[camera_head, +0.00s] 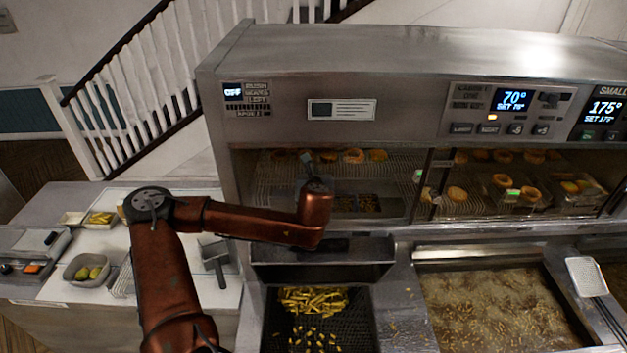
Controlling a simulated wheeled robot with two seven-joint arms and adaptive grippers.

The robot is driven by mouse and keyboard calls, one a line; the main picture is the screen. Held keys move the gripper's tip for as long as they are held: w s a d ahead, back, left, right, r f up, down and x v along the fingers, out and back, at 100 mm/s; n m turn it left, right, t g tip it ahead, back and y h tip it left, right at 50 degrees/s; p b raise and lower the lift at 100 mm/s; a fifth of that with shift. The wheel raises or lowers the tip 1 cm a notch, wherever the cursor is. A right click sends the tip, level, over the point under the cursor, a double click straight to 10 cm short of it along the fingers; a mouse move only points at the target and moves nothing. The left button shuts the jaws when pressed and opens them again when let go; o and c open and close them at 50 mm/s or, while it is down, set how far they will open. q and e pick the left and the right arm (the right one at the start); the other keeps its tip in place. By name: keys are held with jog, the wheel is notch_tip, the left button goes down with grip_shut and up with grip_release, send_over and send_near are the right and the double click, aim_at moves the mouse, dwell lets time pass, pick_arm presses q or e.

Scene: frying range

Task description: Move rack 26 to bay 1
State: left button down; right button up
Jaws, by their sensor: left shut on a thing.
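My left arm comes in from the left, and its gripper (307,163) is at the front of the heated cabinet's left opening. It is small and partly hidden by my own wrist. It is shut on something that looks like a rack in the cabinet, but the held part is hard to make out. A wire rack (272,172) with round browned pieces lies in that opening, and a darker tray (355,203) with small brown pieces shows just right of my wrist. No rack number or bay number is readable. My right gripper is not in view.
The steel cabinet (330,75) has more food behind its right opening. Below are a chute of fries (315,300) and a fryer with bubbling oil (500,305). A white-topped counter (185,240) with small food trays stands left.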

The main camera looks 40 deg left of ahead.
pick_arm(q)
jog(key=shift+w+a, duration=0.15)
jog(key=shift+w, duration=0.05)
notch_tip(320, 180, down, 3)
jog(key=shift+f+p, duration=0.15)
jog(key=shift+p, duration=0.2)
jog(key=shift+f, duration=0.15)
jog(key=shift+f, duration=0.5)
jog(key=c, duration=2.1)
grip_release()
jog(key=shift+r, duration=0.1)
